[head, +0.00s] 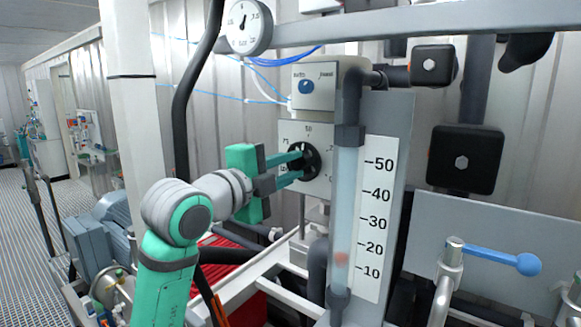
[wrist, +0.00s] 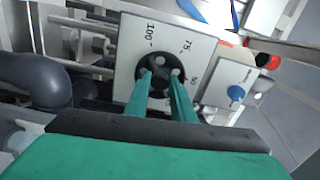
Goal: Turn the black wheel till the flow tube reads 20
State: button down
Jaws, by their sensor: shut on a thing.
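The black wheel (head: 311,158) is a round knob on a pale panel marked with numbers such as 75 and 50. In the wrist view the wheel (wrist: 160,97) shows its dark face between and around my fingertips. My gripper (head: 300,164) reaches it from the left with its two green fingers, shut on the wheel. The fingers also show in the wrist view (wrist: 160,76) and hide part of the wheel. The flow tube (head: 346,200) is clear and upright, right of the panel. Its reddish float (head: 341,258) sits between 10 and 20 on the scale (head: 371,215), nearer 20.
A small panel with a blue knob (head: 306,87) is above the wheel panel; it also shows in the wrist view (wrist: 236,92). A grey pipe (head: 351,100) runs beside it. A blue-handled valve (head: 500,257) is at the lower right. A round gauge (head: 246,27) hangs above.

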aim_at(301, 147)
jog(key=shift+f, duration=0.1)
jog(key=c, duration=1.5)
grip_release()
jog(key=shift+r, duration=0.2)
jog(key=shift+r, duration=0.25)
notch_tip(301, 147, up, 2)
jog(key=shift+r, duration=0.25)
jog(key=o, duration=0.6)
jog(key=s+r, duration=0.2)
jog(key=r, duration=0.1)
jog(key=shift+s, duration=0.15)
jog(key=s+r, duration=0.2)
jog(key=shift+s+a+r, duration=0.15)
jog(key=shift+s+r, duration=0.2)
jog(key=shift+r, duration=0.05)
jog(key=c, duration=0.6)
jog(key=s+r, duration=0.1)
jog(key=s, duration=0.2)
jog(key=s+r, duration=0.1)
jog(key=s, duration=0.2)
jog(key=s+r, duration=0.2)
jog(key=s, duration=0.1)
